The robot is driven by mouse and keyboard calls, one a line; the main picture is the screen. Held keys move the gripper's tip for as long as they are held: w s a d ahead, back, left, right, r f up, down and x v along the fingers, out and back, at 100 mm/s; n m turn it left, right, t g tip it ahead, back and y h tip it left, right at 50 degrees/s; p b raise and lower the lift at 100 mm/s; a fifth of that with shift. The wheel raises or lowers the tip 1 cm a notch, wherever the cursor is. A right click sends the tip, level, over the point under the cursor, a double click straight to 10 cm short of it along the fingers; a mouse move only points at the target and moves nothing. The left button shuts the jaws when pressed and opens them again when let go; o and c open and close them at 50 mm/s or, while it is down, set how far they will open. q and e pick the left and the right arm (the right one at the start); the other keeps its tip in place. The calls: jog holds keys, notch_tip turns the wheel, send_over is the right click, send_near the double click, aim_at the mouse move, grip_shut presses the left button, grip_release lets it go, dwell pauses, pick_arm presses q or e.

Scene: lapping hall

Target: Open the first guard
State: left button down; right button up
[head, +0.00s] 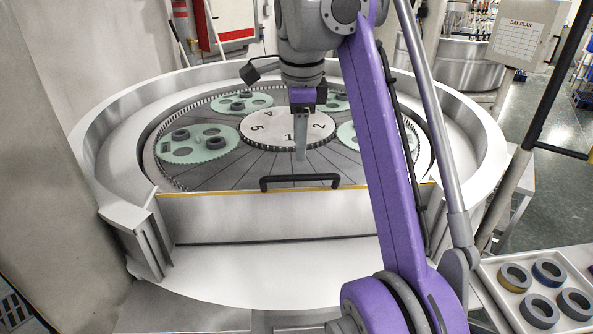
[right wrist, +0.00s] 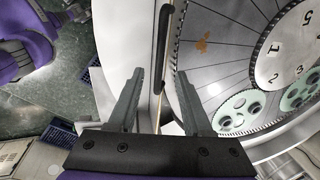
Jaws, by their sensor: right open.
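The guard (head: 270,215) is a pale upright panel with a yellow top edge, closing the front gap in the round machine's rim. Its black bar handle (head: 300,181) sits at the top edge. My right gripper (head: 300,158) points down just above the handle in the head view; one finger hides the other there. In the right wrist view my right gripper (right wrist: 160,72) is open and empty, and the handle (right wrist: 163,45) lines up with the gap between the fingertips. I cannot tell how far the fingertips are from it. My left gripper is not in view.
Behind the guard is the lapping plate (head: 235,170) with green toothed carriers (head: 195,150) and a numbered centre disc (head: 275,130). A tray (head: 490,285) of rings stands at the lower right. A wall (head: 50,150) bounds the left.

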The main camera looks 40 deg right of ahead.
aim_at(299, 175)
jog(key=f, duration=0.2)
jog(key=f+b, duration=0.1)
jog(key=f, duration=0.1)
jog(key=d+f+b, duration=0.1)
jog(key=f, duration=0.1)
jog(key=shift+w+f, duration=0.6)
jog(key=shift+f, duration=0.4)
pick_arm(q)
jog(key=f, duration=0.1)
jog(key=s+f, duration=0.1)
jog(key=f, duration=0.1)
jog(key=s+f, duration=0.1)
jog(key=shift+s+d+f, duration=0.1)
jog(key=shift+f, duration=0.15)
pick_arm(e)
jog(key=shift+c, duration=0.3)
grip_shut()
